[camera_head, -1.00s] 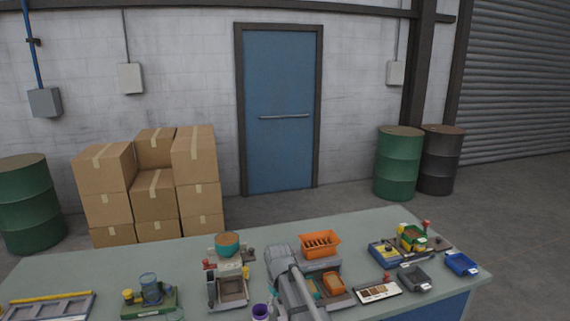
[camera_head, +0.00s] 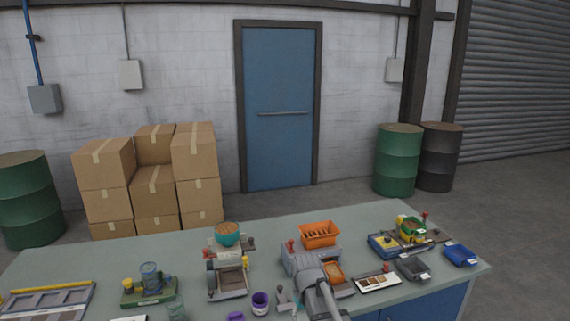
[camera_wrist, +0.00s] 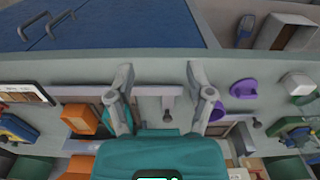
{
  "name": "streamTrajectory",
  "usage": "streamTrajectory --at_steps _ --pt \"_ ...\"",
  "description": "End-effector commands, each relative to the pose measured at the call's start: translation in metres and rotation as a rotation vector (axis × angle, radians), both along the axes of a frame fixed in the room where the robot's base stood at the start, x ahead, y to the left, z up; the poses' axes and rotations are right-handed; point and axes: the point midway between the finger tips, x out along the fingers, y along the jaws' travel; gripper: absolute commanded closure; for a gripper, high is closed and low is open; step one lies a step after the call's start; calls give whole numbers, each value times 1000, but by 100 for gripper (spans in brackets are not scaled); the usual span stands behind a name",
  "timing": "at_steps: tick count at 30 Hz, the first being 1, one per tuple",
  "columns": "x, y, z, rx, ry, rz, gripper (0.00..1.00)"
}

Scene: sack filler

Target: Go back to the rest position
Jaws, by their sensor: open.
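My gripper shows in the wrist view (camera_wrist: 162,82) with its two grey fingers spread apart. Nothing is between the fingertips. It hangs over the grey-green workbench (camera_wrist: 155,72), near the bench edge on the side of the blue cabinet doors (camera_wrist: 90,22). My arm link hides part of the bench front there.
On the bench stand a grey machine with an orange hopper (camera_head: 319,233), a machine with a teal bowl (camera_head: 228,233), a sample card (camera_head: 377,282) and blue tray (camera_head: 461,254). A purple funnel (camera_wrist: 243,88) lies beside the right finger. Cartons (camera_head: 155,187) and drums stand behind.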

Motion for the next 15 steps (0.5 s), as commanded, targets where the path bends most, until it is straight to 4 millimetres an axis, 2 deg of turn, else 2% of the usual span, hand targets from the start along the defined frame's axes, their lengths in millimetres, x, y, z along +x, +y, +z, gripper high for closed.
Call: streamTrajectory --at_steps 1,9,15 --pt "-12 -12 -11 0 0 -25 32" --pt "-75 -80 -51 0 0 -216 32" --pt "-104 -109 -66 0 0 -311 32"
